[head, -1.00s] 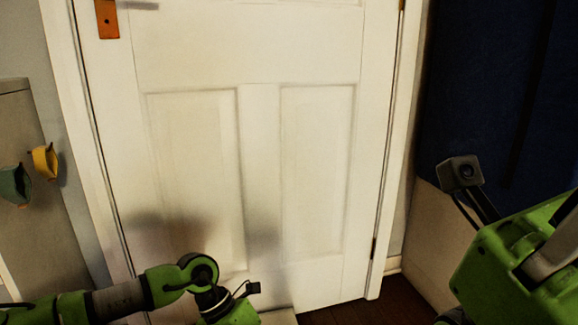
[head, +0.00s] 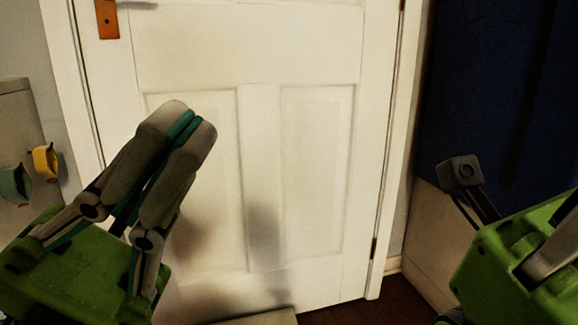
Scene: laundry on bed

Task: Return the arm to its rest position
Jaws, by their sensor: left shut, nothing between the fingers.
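My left gripper (head: 178,125) is large in the lower left of the head view, its two grey-padded fingers pointing up and to the right. The fingers lie together, shut, with nothing between them. It is in front of the white door and hides part of its lower left. My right arm shows at the lower right edge as a green housing with a small camera. The fingers of my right gripper (head: 548,253) show only in part at the picture's edge, and their opening is not clear.
A closed white door (head: 260,50) with an orange handle plate (head: 108,19) fills the middle. A grey cabinet (head: 18,120) with a yellow handle (head: 45,162) and a teal one (head: 14,186) stands at left. A dark blue surface (head: 485,80) is at right. Dark floor (head: 400,303) shows below.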

